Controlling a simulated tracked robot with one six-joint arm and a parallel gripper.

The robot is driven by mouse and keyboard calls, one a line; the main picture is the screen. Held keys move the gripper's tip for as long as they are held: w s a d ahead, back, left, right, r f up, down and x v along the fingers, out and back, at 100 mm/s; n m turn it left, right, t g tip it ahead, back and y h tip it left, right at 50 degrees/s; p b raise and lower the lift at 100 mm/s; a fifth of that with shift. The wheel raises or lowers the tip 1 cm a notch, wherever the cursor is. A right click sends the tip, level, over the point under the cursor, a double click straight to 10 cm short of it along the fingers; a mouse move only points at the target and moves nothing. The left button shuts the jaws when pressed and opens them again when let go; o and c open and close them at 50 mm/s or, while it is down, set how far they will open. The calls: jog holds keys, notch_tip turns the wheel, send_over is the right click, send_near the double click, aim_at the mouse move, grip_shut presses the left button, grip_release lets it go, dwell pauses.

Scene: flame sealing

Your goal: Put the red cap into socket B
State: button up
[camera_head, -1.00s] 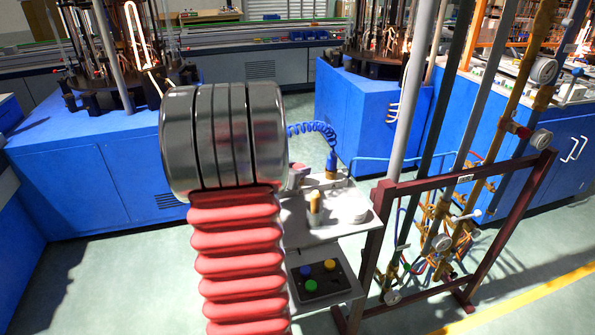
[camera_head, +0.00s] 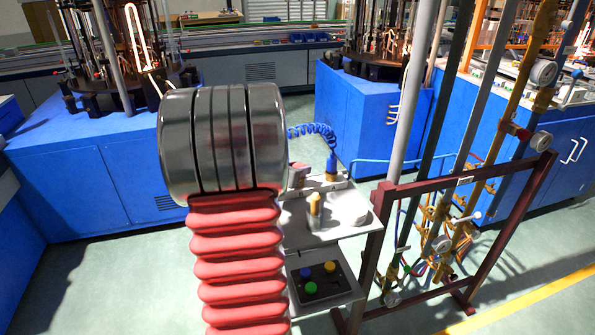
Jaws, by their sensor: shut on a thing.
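My gripper is not in view. My own arm, with a large metal joint and red ribbed sleeve, fills the middle of the picture and hides part of the bench. I cannot make out the red cap. A small black block (camera_head: 321,279) on the lower shelf carries a blue cap (camera_head: 306,272), a yellow cap (camera_head: 330,267) and a green cap (camera_head: 310,288). Its front right part looks dark and bare. I cannot tell which place is socket B, and no letters are readable.
A grey bench top (camera_head: 345,212) holds a tan-topped upright piece (camera_head: 315,208) and a small pinkish object (camera_head: 298,174). A blue coiled hose (camera_head: 318,132) stands behind. A dark red pipe frame (camera_head: 375,240) stands close on the right. Blue cabinets (camera_head: 365,120) lie beyond.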

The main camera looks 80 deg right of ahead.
jog(key=shift+w+d+r, duration=0.15)
jog(key=shift+r, duration=0.3)
dwell(1.1)
jog(key=shift+f, duration=1.5)
dwell(1.5)
jog(key=o, duration=1.2)
jog(key=shift+r, duration=4.5)
